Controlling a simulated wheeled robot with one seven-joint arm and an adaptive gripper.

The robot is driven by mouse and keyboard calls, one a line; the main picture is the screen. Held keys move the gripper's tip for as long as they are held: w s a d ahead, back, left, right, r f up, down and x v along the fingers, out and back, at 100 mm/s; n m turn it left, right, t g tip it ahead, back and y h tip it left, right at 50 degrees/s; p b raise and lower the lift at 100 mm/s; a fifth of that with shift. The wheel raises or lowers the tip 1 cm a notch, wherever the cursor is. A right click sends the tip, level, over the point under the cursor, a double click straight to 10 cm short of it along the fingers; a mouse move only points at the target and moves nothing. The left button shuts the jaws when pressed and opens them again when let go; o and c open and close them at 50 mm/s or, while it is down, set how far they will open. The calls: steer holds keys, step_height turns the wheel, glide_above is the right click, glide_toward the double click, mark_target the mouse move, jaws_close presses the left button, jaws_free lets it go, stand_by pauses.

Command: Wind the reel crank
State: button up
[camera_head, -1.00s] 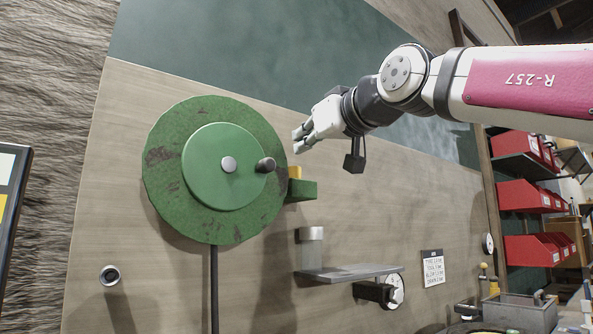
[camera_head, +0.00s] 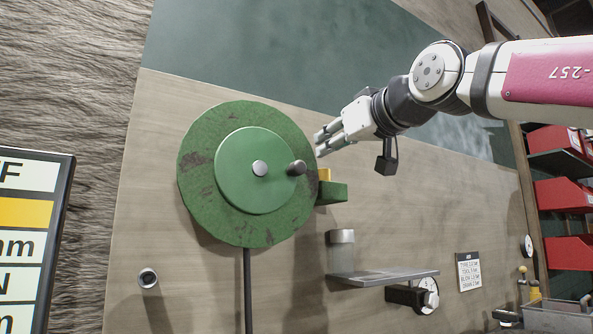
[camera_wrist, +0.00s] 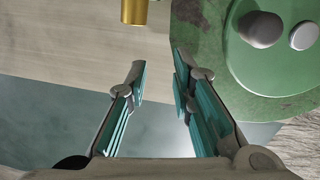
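The reel (camera_head: 205,208) is a worn green disc on the wooden panel, with a smaller green disc (camera_head: 243,192) on its face. A light hub (camera_head: 260,168) sits at the centre and a dark crank knob (camera_head: 297,168) stands out to its right. My gripper (camera_head: 319,145) is just right of and slightly above the knob, apart from it. In the wrist view the two teal-padded fingers are spread with nothing between them. There the knob (camera_wrist: 262,28) and hub (camera_wrist: 303,36) show at the upper right, beyond the fingertips.
A green block (camera_head: 332,192) with a yellow piece sits right of the reel. Below it are a grey cylinder (camera_head: 340,250) and a metal shelf (camera_head: 385,276). A screen (camera_head: 30,240) stands at the left. Red bins (camera_head: 565,195) are at the far right.

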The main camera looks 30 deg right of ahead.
steer(key=s, duration=0.5)
stand_by(0.6)
steer(key=a+r+n+p, duration=0.6)
steer(key=r+n+p, duration=0.5)
steer(key=r+p, duration=0.1)
steer(key=a+r+n+y+p, duration=0.2)
steer(key=a+n+p, duration=0.3)
steer(key=a+n, duration=0.8)
steer(key=a+f+n+y, duration=0.1)
steer(key=a+f+n, duration=0.9)
steer(key=f+n, duration=0.1)
steer(key=shift+s+f+n, duration=0.3)
steer(key=shift+s+n, duration=0.05)
steer(key=shift+n, duration=0.15)
steer(key=shift+d, duration=0.15)
